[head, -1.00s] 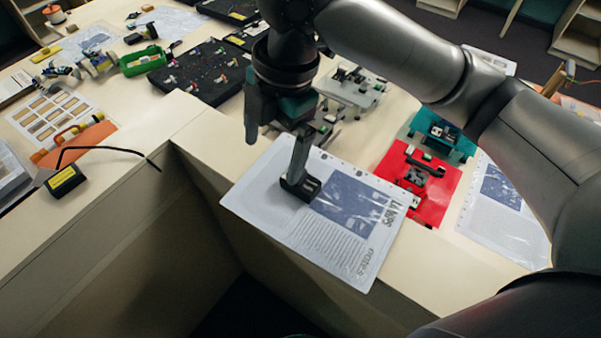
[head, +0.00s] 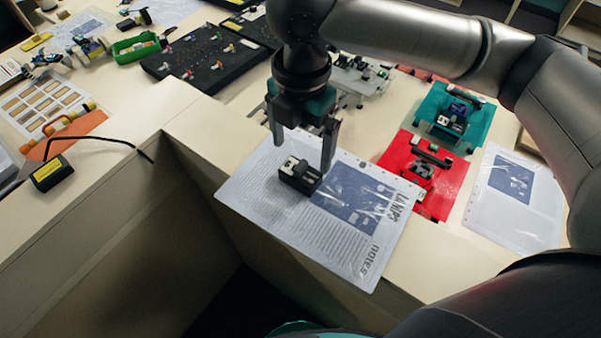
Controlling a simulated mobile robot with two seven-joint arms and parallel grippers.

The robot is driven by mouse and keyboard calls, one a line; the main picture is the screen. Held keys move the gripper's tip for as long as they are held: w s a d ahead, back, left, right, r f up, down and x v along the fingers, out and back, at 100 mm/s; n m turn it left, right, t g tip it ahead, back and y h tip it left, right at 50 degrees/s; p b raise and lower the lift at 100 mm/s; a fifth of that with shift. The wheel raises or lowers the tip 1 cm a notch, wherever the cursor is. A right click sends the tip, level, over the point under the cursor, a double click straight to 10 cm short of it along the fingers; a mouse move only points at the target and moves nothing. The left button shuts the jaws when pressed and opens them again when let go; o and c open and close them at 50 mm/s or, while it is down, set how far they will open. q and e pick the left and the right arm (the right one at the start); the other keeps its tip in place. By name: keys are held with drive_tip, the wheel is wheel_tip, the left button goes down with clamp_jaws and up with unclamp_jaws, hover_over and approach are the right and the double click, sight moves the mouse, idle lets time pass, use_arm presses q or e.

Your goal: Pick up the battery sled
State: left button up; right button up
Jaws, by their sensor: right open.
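A small black block with pale parts on top, which looks like the battery sled (head: 299,177), lies on a printed sheet in a clear sleeve (head: 290,235). My right gripper (head: 302,157) points down over it with its two fingers apart. One finger is up and to the left of the block, the other close to its right side. I cannot tell whether either finger touches it. Nothing is held. My left gripper does not show.
The sleeve overhangs the table's front edge, beside an open gap (head: 205,250). A red sheet (head: 437,205) and a teal sheet (head: 475,125) with parts lie right. A black board (head: 205,65) lies behind. A black box with a cable (head: 50,173) stands left.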

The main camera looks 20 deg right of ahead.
sight(301, 164)
drive_tip(key=f, duration=0.5)
drive_tip(key=shift+s+a+f, duration=0.15)
drive_tip(key=shift+s+f, duration=0.15)
drive_tip(key=shift+r, duration=0.1)
drive_tip(key=c, duration=1)
wheel_tip(301, 164, up, 20)
drive_tip(key=p, duration=0.2)
